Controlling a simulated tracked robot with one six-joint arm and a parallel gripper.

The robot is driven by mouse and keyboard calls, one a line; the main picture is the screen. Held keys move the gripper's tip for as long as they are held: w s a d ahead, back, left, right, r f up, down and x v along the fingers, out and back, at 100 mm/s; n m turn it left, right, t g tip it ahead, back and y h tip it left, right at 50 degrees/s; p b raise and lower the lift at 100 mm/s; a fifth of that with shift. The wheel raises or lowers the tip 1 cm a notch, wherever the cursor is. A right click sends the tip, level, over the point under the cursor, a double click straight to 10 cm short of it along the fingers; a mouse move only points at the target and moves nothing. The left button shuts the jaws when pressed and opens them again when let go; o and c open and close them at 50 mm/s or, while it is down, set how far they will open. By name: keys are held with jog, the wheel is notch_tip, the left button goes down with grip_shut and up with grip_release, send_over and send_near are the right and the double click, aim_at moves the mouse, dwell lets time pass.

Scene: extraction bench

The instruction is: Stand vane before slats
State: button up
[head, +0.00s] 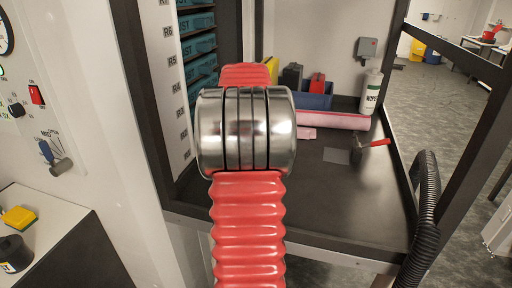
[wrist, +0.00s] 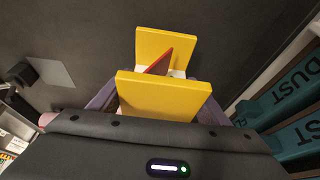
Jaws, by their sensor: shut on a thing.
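My gripper (wrist: 167,74) shows in the wrist view as two yellow pads over the dark bench floor. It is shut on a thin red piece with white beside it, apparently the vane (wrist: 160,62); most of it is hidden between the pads. In the head view my red ribbed arm and silver joint cover the middle and hide the gripper almost wholly; a sliver of yellow shows behind the arm. I cannot make out the slats for certain in either view.
The dark bench floor (head: 310,205) is mostly clear at the front, with a grey square (head: 336,156) on it. A red-handled tool (head: 374,143), a pink roll (head: 340,121) and a white bottle (head: 371,93) are at the right and back. Blue cartridges (head: 199,45) fill the left rack.

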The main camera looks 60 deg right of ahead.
jog(key=shift+f, duration=1.85)
jog(key=shift+f, duration=0.1)
jog(key=o, duration=1.2)
jog(key=shift+c, duration=0.2)
jog(key=v, duration=1.2)
jog(key=shift+s, duration=0.15)
